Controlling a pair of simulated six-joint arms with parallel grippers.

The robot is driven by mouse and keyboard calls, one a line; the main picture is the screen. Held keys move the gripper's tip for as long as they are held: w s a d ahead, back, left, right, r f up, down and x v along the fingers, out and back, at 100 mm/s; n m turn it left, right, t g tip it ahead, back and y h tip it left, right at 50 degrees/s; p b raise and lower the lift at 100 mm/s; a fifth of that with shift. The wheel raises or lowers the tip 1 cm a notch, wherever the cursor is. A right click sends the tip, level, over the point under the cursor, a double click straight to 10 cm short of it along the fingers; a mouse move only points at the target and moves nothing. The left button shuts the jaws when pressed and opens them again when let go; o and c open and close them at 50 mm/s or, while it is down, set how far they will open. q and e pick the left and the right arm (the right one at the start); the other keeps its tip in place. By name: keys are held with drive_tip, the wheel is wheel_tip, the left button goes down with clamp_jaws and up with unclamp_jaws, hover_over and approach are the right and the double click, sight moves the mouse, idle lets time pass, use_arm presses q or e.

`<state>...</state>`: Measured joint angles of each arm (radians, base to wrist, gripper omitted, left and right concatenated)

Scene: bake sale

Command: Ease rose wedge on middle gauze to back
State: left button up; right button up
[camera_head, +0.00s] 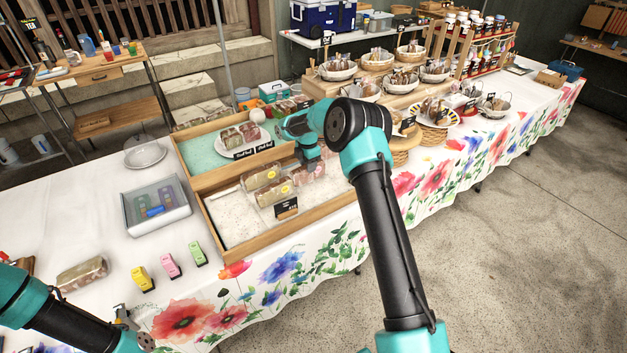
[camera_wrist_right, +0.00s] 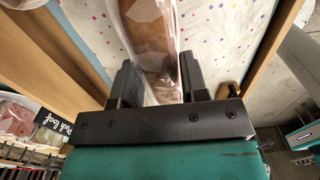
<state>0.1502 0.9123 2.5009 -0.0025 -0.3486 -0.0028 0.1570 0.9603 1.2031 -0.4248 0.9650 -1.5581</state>
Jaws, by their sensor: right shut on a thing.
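Several clear-wrapped loaf pieces lie on the pale dotted liner (camera_head: 232,217) in the front compartment of a wooden tray. A pale wrapped piece (camera_head: 261,177) lies left, and a pinkish one (camera_head: 273,192) lies in front of it, near a black sign (camera_head: 286,208). My right gripper (camera_head: 309,158) is down over the rightmost wrapped piece (camera_head: 306,174). In the right wrist view its fingers (camera_wrist_right: 158,84) are shut on this brownish-pink wrapped piece (camera_wrist_right: 150,35), one each side. I cannot tell which piece is the rose wedge. My left gripper (camera_head: 124,316) is partly seen at lower left.
The tray's rear compartment has a teal liner (camera_head: 200,155) and a plate of pink loaves (camera_head: 240,135) with a sign. Yellow (camera_head: 142,279), pink (camera_head: 170,266) and green (camera_head: 197,254) small objects stand left of the tray. A clear-lidded box (camera_head: 155,208) and another wrapped loaf (camera_head: 82,274) are nearby.

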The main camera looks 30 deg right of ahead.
drive_tip(key=shift+w+a, duration=0.15)
drive_tip(key=shift+w, duration=1.65)
drive_tip(key=shift+w+a, duration=0.1)
drive_tip(key=shift+w, duration=1.7)
drive_tip(key=o, duration=0.7)
drive_tip(key=shift+r, duration=0.1)
wheel_tip(320, 180, up, 8)
drive_tip(key=shift+f, duration=0.1)
